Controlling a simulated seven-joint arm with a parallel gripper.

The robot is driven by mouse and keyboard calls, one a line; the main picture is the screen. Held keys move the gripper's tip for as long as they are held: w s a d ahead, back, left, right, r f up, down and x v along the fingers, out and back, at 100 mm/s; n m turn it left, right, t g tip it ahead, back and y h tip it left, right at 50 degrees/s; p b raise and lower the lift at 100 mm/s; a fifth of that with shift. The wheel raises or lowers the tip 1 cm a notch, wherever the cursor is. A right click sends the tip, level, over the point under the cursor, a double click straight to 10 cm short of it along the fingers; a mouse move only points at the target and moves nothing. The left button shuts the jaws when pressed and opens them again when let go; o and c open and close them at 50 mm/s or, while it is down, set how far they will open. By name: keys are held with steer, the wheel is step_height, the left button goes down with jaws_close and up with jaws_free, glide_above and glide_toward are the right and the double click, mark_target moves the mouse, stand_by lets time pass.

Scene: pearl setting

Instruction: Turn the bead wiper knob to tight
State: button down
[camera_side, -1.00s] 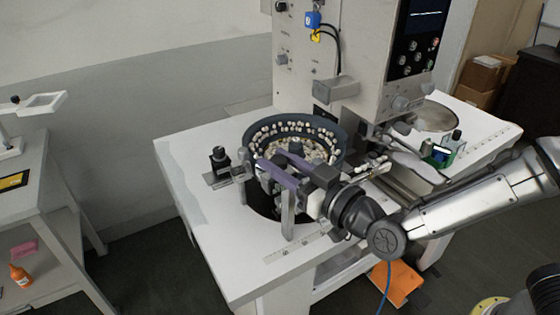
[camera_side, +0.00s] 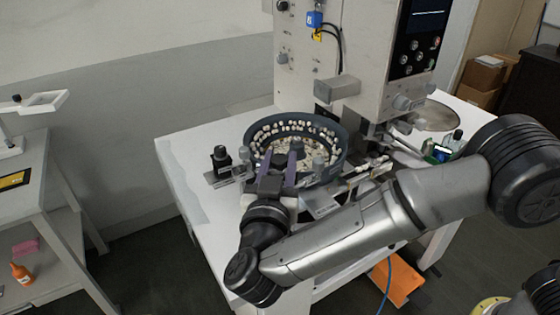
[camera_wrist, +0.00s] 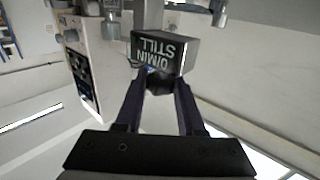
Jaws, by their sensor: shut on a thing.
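My gripper (camera_side: 281,155) is at the front of the round bead bowl, its two purple fingers pointing toward the back. It also shows in the wrist view (camera_wrist: 160,90), with the fingertips closed on a small dark knob (camera_wrist: 160,84). A dark block (camera_wrist: 163,50) with upside-down white lettering, seemingly "0/MIN" and "STILL", stands right beyond the fingertips. Whether this is the bead wiper knob I cannot tell; no "tight" mark is legible. My fingers and wrist hide the knob in the side view.
The dark-rimmed bowl (camera_side: 337,133) holds many pale beads. A black knob on a plate (camera_side: 220,156) stands to its left, with a grey-topped post (camera_side: 240,166) close to my gripper. The tall machine housing (camera_side: 350,55) rises behind. The table's left side is clear.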

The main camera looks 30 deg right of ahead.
steer(key=m+g+h, duration=0.4)
steer(key=g, duration=0.1)
steer(key=shift+w+r, duration=0.1)
steer(key=shift+m+h, duration=0.4)
steer(key=shift+r+g, duration=0.1)
steer(key=shift+g, duration=0.4)
steer(key=c, duration=0.5)
jaws_free()
steer(key=shift+t, duration=0.4)
